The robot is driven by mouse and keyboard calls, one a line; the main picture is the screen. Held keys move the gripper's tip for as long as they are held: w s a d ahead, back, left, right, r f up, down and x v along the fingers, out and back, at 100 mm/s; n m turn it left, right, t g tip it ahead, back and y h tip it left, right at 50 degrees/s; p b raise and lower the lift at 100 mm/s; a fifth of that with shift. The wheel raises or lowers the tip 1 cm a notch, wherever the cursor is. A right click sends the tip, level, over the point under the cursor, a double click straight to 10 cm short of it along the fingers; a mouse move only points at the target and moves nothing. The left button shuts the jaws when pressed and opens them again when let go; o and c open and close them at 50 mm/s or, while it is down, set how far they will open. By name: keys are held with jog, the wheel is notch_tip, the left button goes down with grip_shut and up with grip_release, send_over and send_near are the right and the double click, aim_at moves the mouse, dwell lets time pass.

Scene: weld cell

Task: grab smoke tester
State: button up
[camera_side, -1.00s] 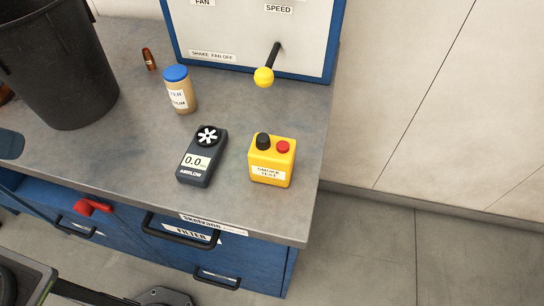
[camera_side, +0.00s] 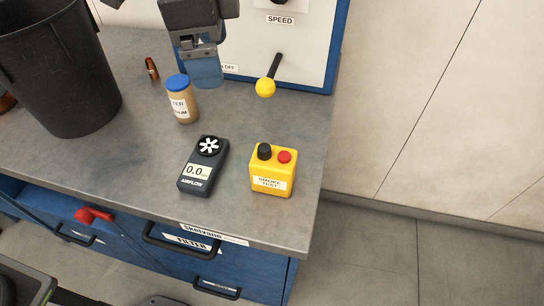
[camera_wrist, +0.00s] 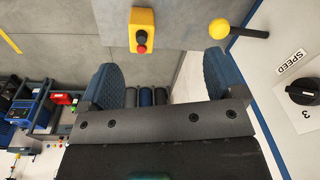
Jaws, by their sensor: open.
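The smoke tester (camera_side: 271,171) is a yellow box with a black knob, a red button and a "SMOKE TEST" label. It stands upright near the right front corner of the bench. In the wrist view the smoke tester (camera_wrist: 142,30) lies ahead of the fingers, a little left of the middle between them. My gripper (camera_side: 207,75) is above the back of the bench, behind and to the left of the tester. In the wrist view my gripper (camera_wrist: 160,78) has its two blue pads wide apart, with nothing between them.
A dark airflow meter (camera_side: 203,165) lies just left of the tester. A blue-capped jar (camera_side: 182,100) stands near my gripper. A yellow-knobbed lever (camera_side: 266,87) sticks out from the panel (camera_side: 305,50). A black bin (camera_side: 55,75) stands at left. The bench edge is close on the right.

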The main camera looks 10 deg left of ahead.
aim_at(274, 157)
jog(key=s+d+f+m+g, duration=0.1)
jog(key=d+f+m, duration=0.3)
jog(key=d, duration=0.5)
jog(key=shift+y, duration=0.3)
notch_tip(274, 157, down, 9)
jog(key=shift+s+d+f, duration=0.1)
jog(key=shift+f, duration=0.1)
jog(key=shift+s+f, duration=0.15)
jog(key=shift+f, duration=1.15)
jog(key=shift+s+f, duration=0.1)
jog(key=shift+f, duration=1.2)
jog(key=c, duration=1.3)
jog(key=shift+r, duration=0.15)
jog(key=shift+c, duration=0.4)
